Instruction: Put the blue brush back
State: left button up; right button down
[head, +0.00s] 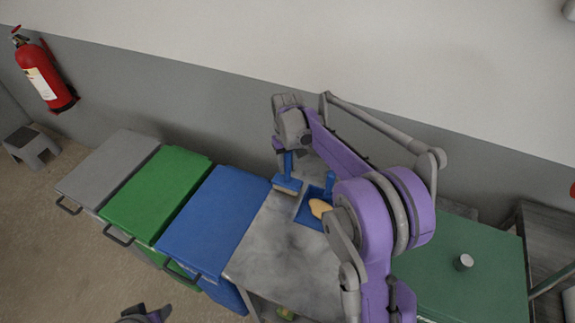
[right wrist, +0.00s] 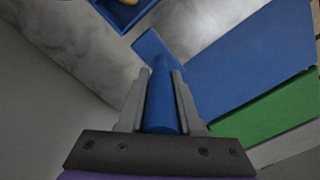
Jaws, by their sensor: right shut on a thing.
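The blue brush (head: 287,184) hangs head down from my right gripper (head: 286,150), near the back edge of the grey worktop (head: 285,245). In the right wrist view the gripper fingers (right wrist: 160,92) are shut on both sides of its blue handle (right wrist: 162,108), and the brush head (right wrist: 158,52) lies beyond the fingertips. I cannot tell whether the bristles touch the worktop. A blue tray-like holder or dustpan (head: 303,219) is just right of the brush, with a yellowish piece (head: 319,208) in it. My arm hides part of it. A bit of my left arm shows at the bottom edge.
Blue (head: 208,215), green (head: 155,195) and grey (head: 110,170) lidded bins stand in a row left of the worktop. A green surface (head: 460,240) with a small grey cylinder (head: 464,262) is at the right. The wall is close behind. The worktop's front is clear.

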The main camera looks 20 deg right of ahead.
jog(key=shift+f, duration=0.15)
jog(key=c, duration=0.6)
grip_release()
notch_tip(320, 180, up, 12)
jog(key=shift+f+p, duration=0.1)
jog(key=shift+p, duration=0.25)
jog(key=shift+r, duration=0.3)
jog(key=shift+s+a, duration=0.1)
jog(key=shift+s, duration=0.15)
jog(key=s+a+f+t, duration=0.2)
jog(key=s+f, duration=0.1)
jog(key=s, duration=0.6)
jog(key=s+a+f+t, duration=0.1)
jog(key=s+a+f, duration=0.2)
jog(key=s, duration=0.6)
jog(key=s+a+f+t, duration=0.2)
jog(key=s+f, duration=0.1)
jog(key=s, duration=0.5)
jog(key=shift+s+a+f+n+t, duration=0.2)
jog(key=shift+s+f+n+t, duration=0.1)
jog(key=shift+s, duration=0.1)
